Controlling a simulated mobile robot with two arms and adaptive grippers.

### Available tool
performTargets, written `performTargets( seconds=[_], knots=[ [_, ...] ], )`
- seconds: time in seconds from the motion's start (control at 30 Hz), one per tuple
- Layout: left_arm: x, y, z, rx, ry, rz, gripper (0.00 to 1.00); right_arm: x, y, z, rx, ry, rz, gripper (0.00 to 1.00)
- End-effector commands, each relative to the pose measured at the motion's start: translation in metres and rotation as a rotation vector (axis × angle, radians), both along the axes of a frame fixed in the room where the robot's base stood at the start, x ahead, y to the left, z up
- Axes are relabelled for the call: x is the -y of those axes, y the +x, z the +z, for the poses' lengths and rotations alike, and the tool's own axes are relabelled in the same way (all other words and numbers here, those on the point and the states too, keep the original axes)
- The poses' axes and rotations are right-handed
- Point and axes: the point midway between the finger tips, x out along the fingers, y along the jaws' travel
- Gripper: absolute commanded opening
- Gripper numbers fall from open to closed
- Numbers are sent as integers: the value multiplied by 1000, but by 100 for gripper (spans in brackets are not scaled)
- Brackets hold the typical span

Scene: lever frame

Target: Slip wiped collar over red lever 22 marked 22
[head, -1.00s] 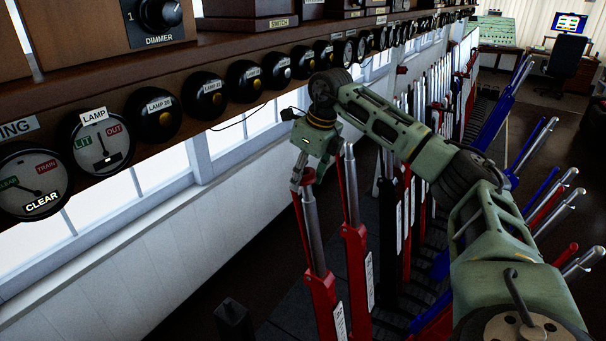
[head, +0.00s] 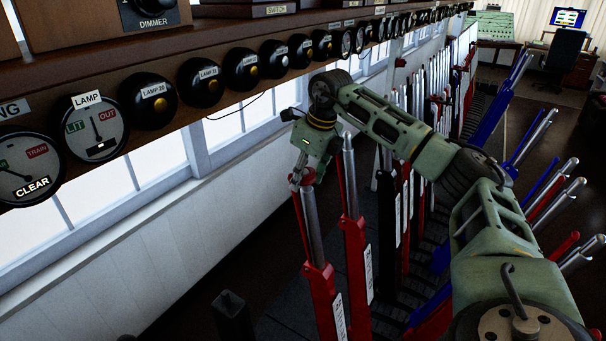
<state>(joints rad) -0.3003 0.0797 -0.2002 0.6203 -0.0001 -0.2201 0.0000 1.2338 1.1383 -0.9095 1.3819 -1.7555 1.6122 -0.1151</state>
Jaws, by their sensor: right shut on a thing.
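My right gripper (head: 300,180) points down at the top of the nearest red lever (head: 322,295), which has a bright steel handle (head: 313,225). It is shut on a small grey piece at the handle's top, seemingly the collar, too small and dark to make out clearly. I cannot tell whether the piece is around the handle or only touching it. The lever has a white plate low on its front whose number I cannot read. My left gripper is not in view.
A second red lever (head: 356,260) stands close to the right, with a long row of levers beyond. A wooden shelf (head: 230,40) with round lamp dials (head: 94,128) runs along the left above the windows. A dark post (head: 232,318) stands at the bottom.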

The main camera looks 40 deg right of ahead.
Motion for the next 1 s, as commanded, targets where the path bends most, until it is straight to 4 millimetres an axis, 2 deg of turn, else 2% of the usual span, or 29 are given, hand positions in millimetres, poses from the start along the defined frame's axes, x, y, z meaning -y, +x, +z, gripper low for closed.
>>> performTargets(
  seconds=[0.27, 0.57, 0.6, 0.8, 1.0],
  knots=[
    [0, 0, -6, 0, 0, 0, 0, 0, -1, -9, 1, 0, 0, 20],
    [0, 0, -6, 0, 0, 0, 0, 0, -1, -9, 1, 0, 0, 20],
    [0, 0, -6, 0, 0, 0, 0, 0, -1, -9, 1, 0, 0, 46],
    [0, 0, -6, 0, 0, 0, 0, 0, -2, -9, 1, 0, 0, 64],
    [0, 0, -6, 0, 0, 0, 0, 0, -1, -9, 1, 0, 0, 65]
  ],
)
